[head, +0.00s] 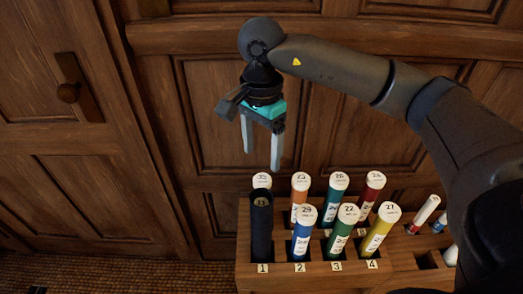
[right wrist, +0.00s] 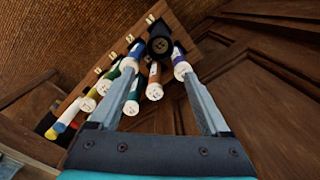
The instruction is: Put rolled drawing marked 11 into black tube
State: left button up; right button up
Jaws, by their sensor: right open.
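In the head view a black tube (head: 262,237) stands upright in the wooden rack, front row, above the label 1. Its dark top end also shows in the right wrist view (right wrist: 159,45); I cannot tell whether it is open or capped. My right gripper (head: 261,160) is open and empty, pointing down above the rack's left end, apart from the tubes. Its two fingers also show in the right wrist view (right wrist: 160,72), with the black tube's end between and beyond them. My left gripper is not in view.
White-capped tubes stand close around it: blue 29 (head: 301,240), green 22 (head: 341,235), yellow 27 (head: 379,238) and several behind. A panelled wooden wall (head: 205,100) rises behind.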

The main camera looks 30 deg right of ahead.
notch_tip(320, 180, up, 15)
jog(key=p, duration=0.3)
jog(key=shift+f, duration=0.2)
dwell(0.7)
